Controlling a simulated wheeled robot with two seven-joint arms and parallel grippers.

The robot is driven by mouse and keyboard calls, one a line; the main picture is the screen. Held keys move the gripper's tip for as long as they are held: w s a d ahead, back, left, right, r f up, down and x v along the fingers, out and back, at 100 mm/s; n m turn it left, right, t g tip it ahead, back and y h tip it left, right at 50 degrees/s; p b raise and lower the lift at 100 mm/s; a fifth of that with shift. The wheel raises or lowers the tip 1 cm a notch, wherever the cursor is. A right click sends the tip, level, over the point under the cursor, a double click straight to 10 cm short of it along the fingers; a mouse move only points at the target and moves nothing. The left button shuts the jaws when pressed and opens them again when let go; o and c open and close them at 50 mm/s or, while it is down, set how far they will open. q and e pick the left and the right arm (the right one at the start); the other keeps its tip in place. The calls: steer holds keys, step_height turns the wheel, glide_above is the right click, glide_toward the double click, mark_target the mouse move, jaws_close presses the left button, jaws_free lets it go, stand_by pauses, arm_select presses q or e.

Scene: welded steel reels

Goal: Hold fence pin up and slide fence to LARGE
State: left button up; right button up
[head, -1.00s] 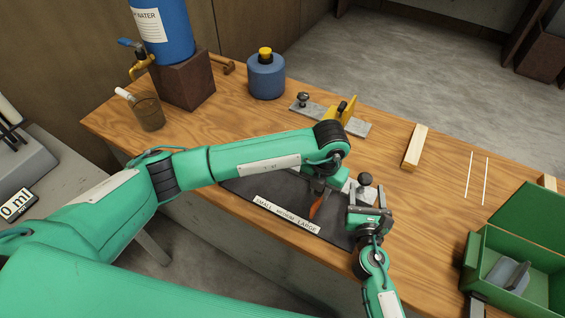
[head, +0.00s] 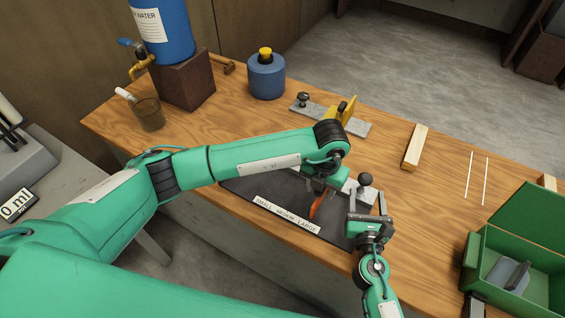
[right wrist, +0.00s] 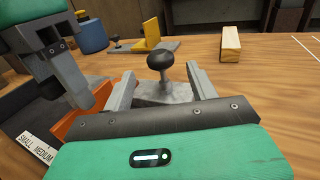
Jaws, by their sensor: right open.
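The dark mat-like base (head: 250,187) carries a label strip (head: 285,214) reading SMALL, MEDIUM, LARGE. An orange fence piece (head: 317,208) stands beyond the LARGE end of the strip, partly hidden by my left gripper (head: 325,190); it also shows in the right wrist view (right wrist: 84,127). My left gripper points down at the fence; its fingertips are not clear. The pin's black ball knob (head: 365,179) stands upright on a grey block and shows in the right wrist view (right wrist: 160,61). My right gripper (head: 367,203) is open, its fingers either side of the knob's line, with the knob apart from them.
A grey bar with a knob and yellow plate (head: 341,110) lies farther back. A wooden block (head: 414,147) is to the right. A green open box (head: 480,268) is at front right.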

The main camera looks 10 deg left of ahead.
arm_select(q)
steer(key=shift+r, duration=3.5)
steer(key=shift+s+f, duration=0.1)
arm_select(e)
steer(key=shift+s, duration=0.1)
